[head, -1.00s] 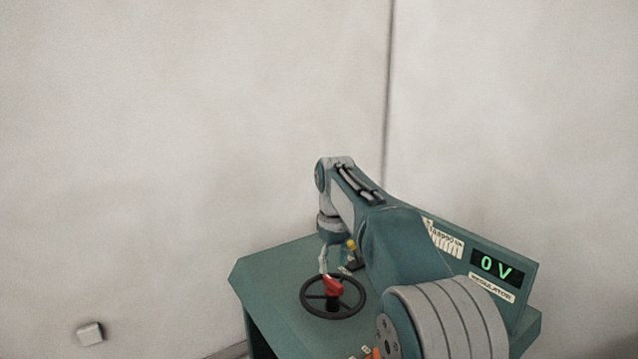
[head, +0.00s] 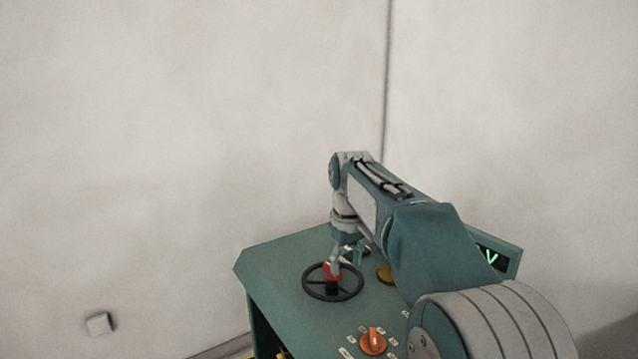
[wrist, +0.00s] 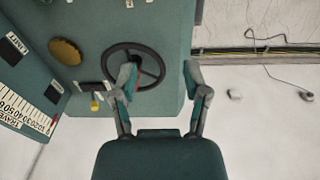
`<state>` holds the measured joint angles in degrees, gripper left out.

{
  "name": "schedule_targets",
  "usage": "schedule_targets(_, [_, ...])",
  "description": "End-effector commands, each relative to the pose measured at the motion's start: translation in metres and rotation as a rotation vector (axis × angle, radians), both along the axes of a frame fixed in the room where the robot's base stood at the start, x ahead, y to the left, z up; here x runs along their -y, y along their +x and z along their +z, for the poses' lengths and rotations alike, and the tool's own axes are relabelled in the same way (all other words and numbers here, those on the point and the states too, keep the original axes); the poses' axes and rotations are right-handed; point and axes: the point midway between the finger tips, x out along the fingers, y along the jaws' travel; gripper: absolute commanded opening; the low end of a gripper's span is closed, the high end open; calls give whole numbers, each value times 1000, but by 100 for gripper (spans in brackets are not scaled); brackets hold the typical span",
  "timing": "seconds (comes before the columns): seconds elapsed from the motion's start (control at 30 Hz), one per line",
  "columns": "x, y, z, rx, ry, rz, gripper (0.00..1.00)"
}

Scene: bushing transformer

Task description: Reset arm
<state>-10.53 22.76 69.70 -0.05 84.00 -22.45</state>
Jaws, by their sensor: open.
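My gripper (wrist: 160,82) is open in the wrist view, with its two fingers spread apart. The left finger overlaps the black handwheel (wrist: 147,50) and the right finger is over the panel's edge. In the head view my gripper (head: 346,257) points down at the black handwheel (head: 332,295). A red part (head: 333,271) shows at the wheel's hub, partly covered by the gripper. I cannot tell whether the fingers touch the wheel. Nothing shows between the fingertips except the wheel and panel surface.
The green control desk (head: 275,260) carries an orange knob (head: 373,341) and a brass disc (wrist: 66,52). A yellow-tipped lever (wrist: 95,103) and a gauge (wrist: 30,107) are near the wheel. My arm hides most of the green display (head: 491,256). A wall box (head: 99,324) is at left.

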Motion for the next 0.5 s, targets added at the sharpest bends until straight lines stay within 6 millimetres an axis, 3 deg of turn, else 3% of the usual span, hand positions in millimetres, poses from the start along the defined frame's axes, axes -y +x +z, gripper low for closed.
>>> schedule_targets(0.27, [25,-49,23,73,19,-97,60])
schedule_targets(0.5, [53,-119,32,166,47,-224,60])
